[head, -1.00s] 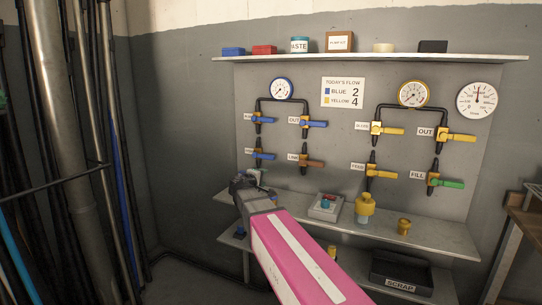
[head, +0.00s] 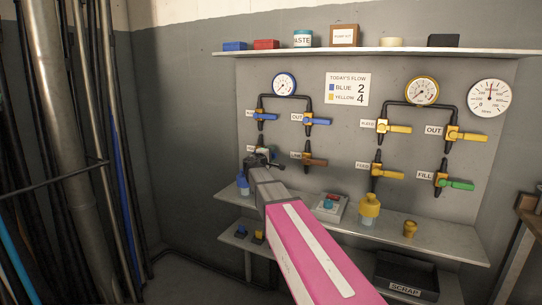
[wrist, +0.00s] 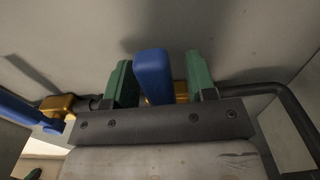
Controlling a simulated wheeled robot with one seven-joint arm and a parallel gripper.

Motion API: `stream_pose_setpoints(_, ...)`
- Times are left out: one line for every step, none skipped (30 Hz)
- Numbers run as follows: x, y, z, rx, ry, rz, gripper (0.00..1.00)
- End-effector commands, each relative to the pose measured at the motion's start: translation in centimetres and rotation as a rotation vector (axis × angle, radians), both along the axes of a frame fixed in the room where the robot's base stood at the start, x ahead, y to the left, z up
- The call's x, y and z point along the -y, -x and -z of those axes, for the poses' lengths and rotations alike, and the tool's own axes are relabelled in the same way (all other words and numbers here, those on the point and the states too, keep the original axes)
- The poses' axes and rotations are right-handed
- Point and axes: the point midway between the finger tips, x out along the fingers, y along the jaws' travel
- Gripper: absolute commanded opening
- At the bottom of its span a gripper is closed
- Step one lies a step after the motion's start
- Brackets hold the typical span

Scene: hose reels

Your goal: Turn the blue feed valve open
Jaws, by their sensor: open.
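The blue-side valves hang from a black pipe under a blue-rimmed gauge (head: 284,84). My gripper (head: 262,158) is at the lower left valve of this group and mostly hides it; its label is too small to read. In the wrist view a blue handle (wrist: 153,75) stands between the two green fingers of my open gripper (wrist: 162,72). Gaps show on both sides of the handle, wider on the right. A second blue handle (wrist: 28,115) on a brass body (wrist: 58,104) is at the left, outside the fingers.
A blue handle (head: 318,121) labelled OUT and a brown handle (head: 315,161) are close on the right. Yellow and green valves are farther right. Below, a shelf (head: 440,240) holds a blue bottle (head: 242,184), a button box (head: 330,206) and yellow items.

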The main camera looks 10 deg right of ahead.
Motion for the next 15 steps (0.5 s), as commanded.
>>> stream_pose_setpoints(0.22,-0.40,0.01,0.000,0.000,0.000,0.51)
stream_pose_setpoints(0.29,-0.50,0.01,0.000,0.000,0.000,0.51)
stream_pose_setpoints(0.38,-0.59,0.01,0.000,0.000,0.000,0.51)
stream_pose_setpoints(0.43,-0.64,0.01,0.000,0.000,-0.001,0.51)
stream_pose_setpoints(0.45,-0.66,0.01,0.000,0.000,-0.001,0.51)
stream_pose_setpoints(0.47,-0.68,0.01,0.000,0.000,-0.001,0.51)
stream_pose_setpoints(0.49,-0.69,0.01,0.000,0.000,-0.001,0.51)
stream_pose_setpoints(0.48,-0.68,0.01,0.000,0.000,-0.001,0.51)
stream_pose_setpoints(0.48,-0.66,0.01,0.000,0.000,-0.001,0.51)
stream_pose_setpoints(0.48,-0.66,0.01,0.000,0.000,-0.001,0.51)
stream_pose_setpoints(0.48,-0.66,0.01,0.000,0.000,-0.001,0.51)
stream_pose_setpoints(0.48,-0.66,0.01,0.000,0.000,-0.001,0.51)
stream_pose_setpoints(0.47,-0.65,0.01,0.000,0.000,-0.001,0.45)
stream_pose_setpoints(0.47,-0.65,0.01,0.000,0.000,-0.001,0.35)
stream_pose_setpoints(0.48,-0.64,0.01,0.000,0.000,0.000,0.22)
